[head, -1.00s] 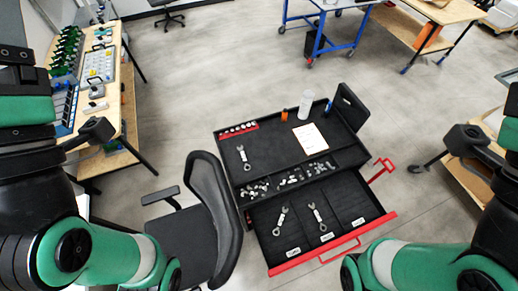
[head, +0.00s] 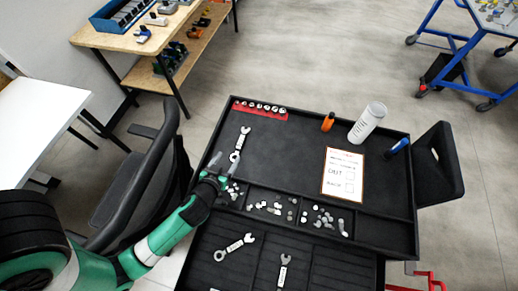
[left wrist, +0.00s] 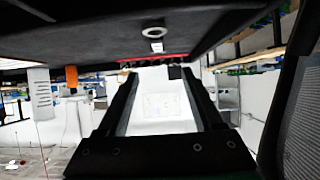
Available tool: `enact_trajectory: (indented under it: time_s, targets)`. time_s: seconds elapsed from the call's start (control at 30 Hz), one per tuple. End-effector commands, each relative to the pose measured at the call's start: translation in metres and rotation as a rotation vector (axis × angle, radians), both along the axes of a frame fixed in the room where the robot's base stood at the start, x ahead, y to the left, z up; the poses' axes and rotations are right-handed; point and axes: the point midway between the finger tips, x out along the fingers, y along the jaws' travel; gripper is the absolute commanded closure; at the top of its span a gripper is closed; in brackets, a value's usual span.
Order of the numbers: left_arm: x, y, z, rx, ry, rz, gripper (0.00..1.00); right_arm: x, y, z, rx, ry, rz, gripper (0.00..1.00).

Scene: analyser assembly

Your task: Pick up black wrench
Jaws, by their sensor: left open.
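A silver-grey wrench with a pale label (head: 240,143) lies on the black top tray of the cart (head: 290,140), at its left side. Two similar wrenches lie in the open drawer below, one at left (head: 234,247) and one at right (head: 284,269). None looks plainly black. My left gripper (head: 217,168) is open and empty at the tray's left edge, just short of the top wrench. In the left wrist view, tilted upside down, the wrench (left wrist: 153,38) shows beyond the open fingers (left wrist: 160,78). My right gripper is out of view.
Small metal parts (head: 270,207) fill compartments along the tray's front. A red socket rail (head: 260,109), orange item (head: 328,122), white cylinder (head: 368,122) and paper sheet (head: 343,174) are also on the tray. An office chair (head: 150,170) stands close left, beside my arm.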

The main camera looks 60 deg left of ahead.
Motion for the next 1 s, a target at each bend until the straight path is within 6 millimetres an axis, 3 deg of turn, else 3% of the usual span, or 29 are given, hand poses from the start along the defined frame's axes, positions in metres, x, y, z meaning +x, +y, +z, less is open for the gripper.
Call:
enact_trajectory:
  time_s: [0.03, 0.23, 0.5, 0.77, 1.0]
  targets:
    - [-0.001, 0.001, -0.008, -0.001, 0.001, 0.004, 0.32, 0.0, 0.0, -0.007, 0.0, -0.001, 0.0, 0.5]
    - [0.004, 0.005, -0.007, -0.001, -0.002, 0.006, 0.32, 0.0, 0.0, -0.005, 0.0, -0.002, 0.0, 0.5]
    - [0.035, 0.034, -0.031, 0.001, -0.004, 0.007, 0.32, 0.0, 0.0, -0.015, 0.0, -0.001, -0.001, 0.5]
    - [0.044, 0.04, -0.037, -0.001, -0.003, 0.004, 0.32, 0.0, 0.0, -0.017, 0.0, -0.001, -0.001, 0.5]
    - [0.069, 0.058, -0.062, 0.001, -0.004, 0.005, 0.32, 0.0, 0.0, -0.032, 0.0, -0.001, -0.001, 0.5]
